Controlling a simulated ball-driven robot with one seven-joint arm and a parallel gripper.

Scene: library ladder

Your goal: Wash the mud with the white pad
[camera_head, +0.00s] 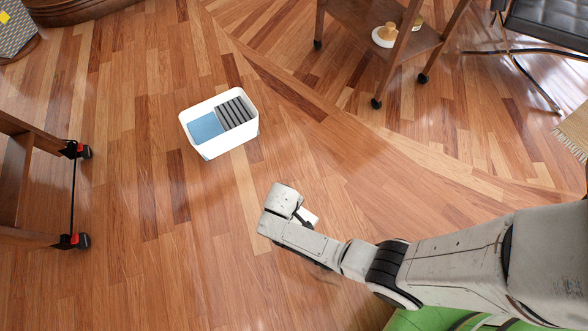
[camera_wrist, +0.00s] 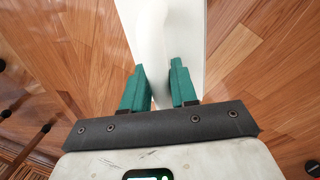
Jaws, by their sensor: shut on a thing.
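In the wrist view, my gripper (camera_wrist: 159,78) has its two teal fingers shut on the pale, rounded grip of the white pad (camera_wrist: 190,45). The pad's flat white part spreads out beyond the fingers. In the head view, a small part of the white pad (camera_head: 309,217) shows beside my wrist, held above the wood floor; my fingers are hidden there. A white two-part bucket (camera_head: 228,143) stands on the floor beyond and left of my gripper, with blue water on its left and a grey ribbed part on its right. I see no mud in either view.
A wooden frame on red-and-black castors (camera_head: 72,241) stands at the left. A wooden trolley (camera_head: 423,42) on castors is at the top right, with a black chair (camera_head: 550,22) beside it. The wood floor (camera_head: 180,270) around the bucket is clear.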

